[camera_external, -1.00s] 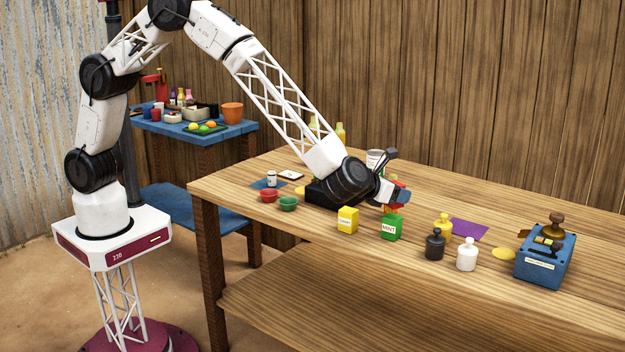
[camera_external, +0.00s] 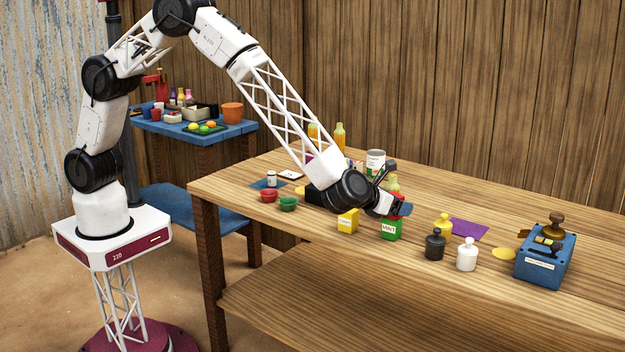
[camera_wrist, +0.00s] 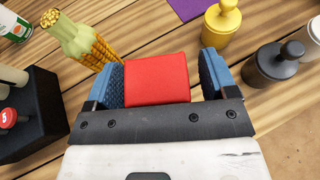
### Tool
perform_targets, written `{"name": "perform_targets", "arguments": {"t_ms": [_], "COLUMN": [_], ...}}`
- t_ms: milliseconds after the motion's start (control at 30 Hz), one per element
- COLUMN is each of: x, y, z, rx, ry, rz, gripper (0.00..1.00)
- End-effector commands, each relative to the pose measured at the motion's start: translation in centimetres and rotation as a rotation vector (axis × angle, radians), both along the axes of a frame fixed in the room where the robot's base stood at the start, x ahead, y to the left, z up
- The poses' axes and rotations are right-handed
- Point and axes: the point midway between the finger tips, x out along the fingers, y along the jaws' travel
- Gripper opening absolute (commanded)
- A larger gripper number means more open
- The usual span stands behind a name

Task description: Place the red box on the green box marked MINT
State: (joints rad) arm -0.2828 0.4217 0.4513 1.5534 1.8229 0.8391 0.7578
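The red box (camera_wrist: 157,80) lies between the two blue fingers of my gripper (camera_wrist: 163,80) in the wrist view. It is close to the left finger, and a narrow gap shows to the right finger, so my gripper looks open around it. In the external view my gripper (camera_external: 400,207) is right over the green box marked MINT (camera_external: 391,230), whose label faces the camera. Only a sliver of red shows by the fingers there. Whether the red box touches the green box's top is hidden. The green box is hidden in the wrist view.
A yellow box (camera_external: 348,222) stands left, partly behind my wrist. A yellow bottle (camera_external: 444,228), black bottle (camera_external: 434,245) and white bottle (camera_external: 467,255) stand close on the right.

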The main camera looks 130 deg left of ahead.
Motion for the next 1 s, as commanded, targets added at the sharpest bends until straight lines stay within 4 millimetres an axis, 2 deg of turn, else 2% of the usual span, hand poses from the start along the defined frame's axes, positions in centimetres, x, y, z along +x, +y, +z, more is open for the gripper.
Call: {"name": "perform_targets", "arguments": {"t_ms": [467,667,1000], "x": [-0.2,-0.8,-2.6], "y": [-0.5,-2.0,-6.4], "z": [0.5,1.3,3.2], "rx": [0.0,0.001,0.0], "ry": [0.0,-0.001,-0.001], "rz": [-0.001,-0.001,-0.002], "gripper": [0.78,0.78,0.78]}}
